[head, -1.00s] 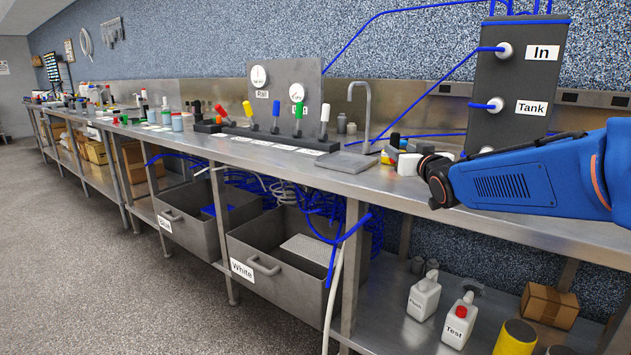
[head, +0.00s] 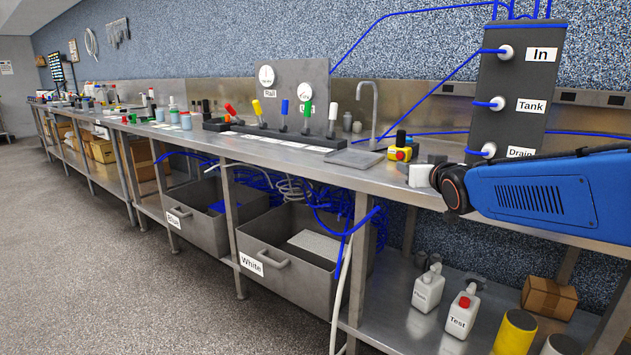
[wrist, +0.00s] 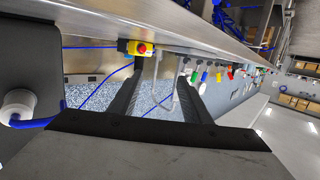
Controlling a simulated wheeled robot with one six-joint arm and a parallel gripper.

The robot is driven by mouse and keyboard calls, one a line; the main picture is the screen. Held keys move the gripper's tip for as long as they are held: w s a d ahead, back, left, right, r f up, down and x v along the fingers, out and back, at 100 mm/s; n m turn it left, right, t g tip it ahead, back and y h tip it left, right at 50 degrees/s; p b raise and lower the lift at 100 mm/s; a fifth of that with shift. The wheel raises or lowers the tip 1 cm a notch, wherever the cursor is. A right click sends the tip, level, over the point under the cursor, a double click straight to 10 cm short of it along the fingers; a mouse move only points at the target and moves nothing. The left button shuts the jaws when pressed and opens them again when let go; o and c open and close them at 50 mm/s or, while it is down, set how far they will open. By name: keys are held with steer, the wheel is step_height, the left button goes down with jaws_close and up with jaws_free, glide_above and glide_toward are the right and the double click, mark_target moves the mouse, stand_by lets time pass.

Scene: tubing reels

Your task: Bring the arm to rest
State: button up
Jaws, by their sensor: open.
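My blue arm (head: 530,190) reaches in from the right edge of the head view, in front of the bench. Its dark wrist joint (head: 453,188) is by the bench's front edge, and my gripper cannot be made out clearly there. In the wrist view my gripper (wrist: 160,72) shows two dark fingers standing apart with nothing held between them. A yellow box with a red button (wrist: 140,48) appears beyond the fingertips. It also stands on the bench in the head view (head: 402,151), left of the arm and apart from it.
The steel bench (head: 300,155) runs far left, with coloured levers (head: 283,115) and a tap (head: 371,110). A grey panel (head: 515,75) with In, Tank and Drain ports stands behind my arm. Below are drawers (head: 292,258) with blue tubing, and bottles (head: 463,310). The floor at left is clear.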

steer(key=s+d+f+g, duration=0.1)
steer(key=s+f+g, duration=0.2)
steer(key=s+f, duration=0.4)
steer(key=s+d+f+g+h, duration=0.1)
steer(key=s+f+g, duration=0.3)
steer(key=s, duration=1.5)
steer(key=s+d+f+m+g, duration=0.1)
steer(key=s+f+g, duration=0.3)
steer(key=s+f, duration=0.8)
steer(key=shift+s, duration=0.95)
